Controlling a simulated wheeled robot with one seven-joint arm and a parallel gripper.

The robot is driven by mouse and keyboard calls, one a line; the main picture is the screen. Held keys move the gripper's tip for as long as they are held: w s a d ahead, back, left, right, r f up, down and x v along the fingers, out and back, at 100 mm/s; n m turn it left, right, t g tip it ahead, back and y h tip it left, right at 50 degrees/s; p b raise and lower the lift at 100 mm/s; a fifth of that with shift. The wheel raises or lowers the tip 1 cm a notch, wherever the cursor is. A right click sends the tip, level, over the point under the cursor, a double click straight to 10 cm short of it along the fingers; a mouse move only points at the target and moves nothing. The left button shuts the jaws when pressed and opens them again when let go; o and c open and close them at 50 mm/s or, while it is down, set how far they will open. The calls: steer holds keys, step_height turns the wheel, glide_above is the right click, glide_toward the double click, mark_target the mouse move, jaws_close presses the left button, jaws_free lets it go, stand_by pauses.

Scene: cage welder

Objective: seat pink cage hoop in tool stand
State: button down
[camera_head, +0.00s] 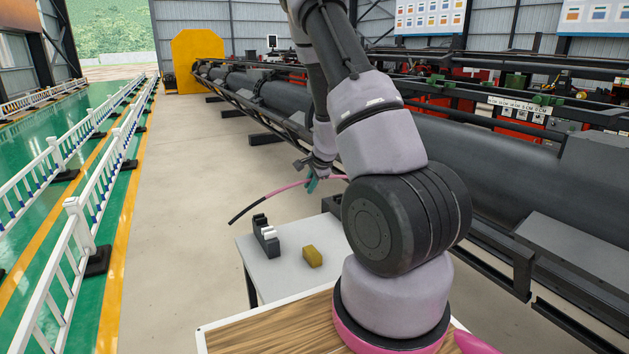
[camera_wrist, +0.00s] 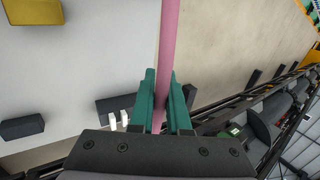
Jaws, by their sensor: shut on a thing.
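The pink cage hoop (camera_head: 285,188) is a thin curved rod with a black end section at the left in the head view. My gripper (camera_head: 312,182) is shut on it, with the hoop (camera_wrist: 169,40) running up between the teal fingers (camera_wrist: 165,100) in the wrist view. The hoop is in the air beyond the small table; my arm hides its right part. The tool stand (camera_head: 263,232) appears to be the black block with white pieces on the table, below and left of my gripper. A similar block (camera_wrist: 115,106) shows left of the fingers in the wrist view, partly hidden.
The pale table (camera_head: 285,278) also carries a yellow block (camera_head: 312,257), right of the stand. Another dark block (camera_wrist: 22,127) lies left in the wrist view. A long dark pipe machine (camera_head: 480,140) stands behind and right. White railings (camera_head: 75,240) run left, with clear floor between.

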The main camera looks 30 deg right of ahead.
stand_by(0.4)
steer(key=shift+f, duration=5.65)
steer(key=c, duration=0.8)
jaws_free()
steer(key=shift+s, duration=0.1)
